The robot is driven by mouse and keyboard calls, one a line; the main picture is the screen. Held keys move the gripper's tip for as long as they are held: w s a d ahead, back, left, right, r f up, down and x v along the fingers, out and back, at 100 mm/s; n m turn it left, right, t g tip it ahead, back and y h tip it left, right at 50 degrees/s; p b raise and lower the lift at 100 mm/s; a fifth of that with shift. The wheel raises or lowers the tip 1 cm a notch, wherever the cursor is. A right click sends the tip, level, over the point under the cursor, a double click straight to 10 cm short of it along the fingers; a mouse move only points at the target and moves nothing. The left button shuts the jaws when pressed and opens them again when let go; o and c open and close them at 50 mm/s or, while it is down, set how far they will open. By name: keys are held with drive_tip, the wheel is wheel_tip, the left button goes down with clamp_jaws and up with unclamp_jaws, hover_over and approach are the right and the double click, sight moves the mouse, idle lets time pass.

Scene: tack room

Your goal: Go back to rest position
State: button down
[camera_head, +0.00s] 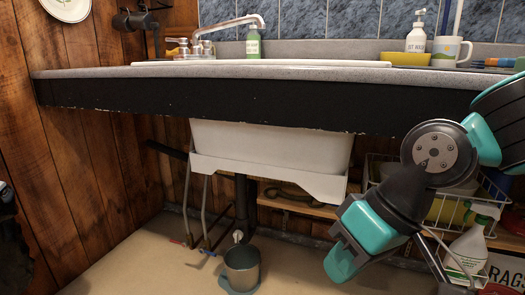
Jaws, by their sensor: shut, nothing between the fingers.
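My arm reaches in from the right edge, in front of the sink counter. My gripper (339,264) is at its lower left end, shut and empty, pointing down and to the left.
The grey counter (100,72) has a dark, chipped front edge. Below it stand a metal bucket (242,268) on the floor and a wire rack (380,165) with bottles at the right. A mug (447,52) and soap bottle (416,40) stand on top.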

drive_tip(key=s+d+h, duration=0.1)
drive_tip(key=s+d, duration=0.4)
drive_tip(key=s, duration=0.3)
wheel_tip(320, 180, up, 38)
drive_tip(key=p, duration=3.8)
drive_tip(key=shift+w+a+r+g, duration=0.15)
drive_tip(key=shift+a+r+g, duration=0.1)
drive_tip(key=shift+g, duration=0.15)
drive_tip(key=shift+d, duration=0.1)
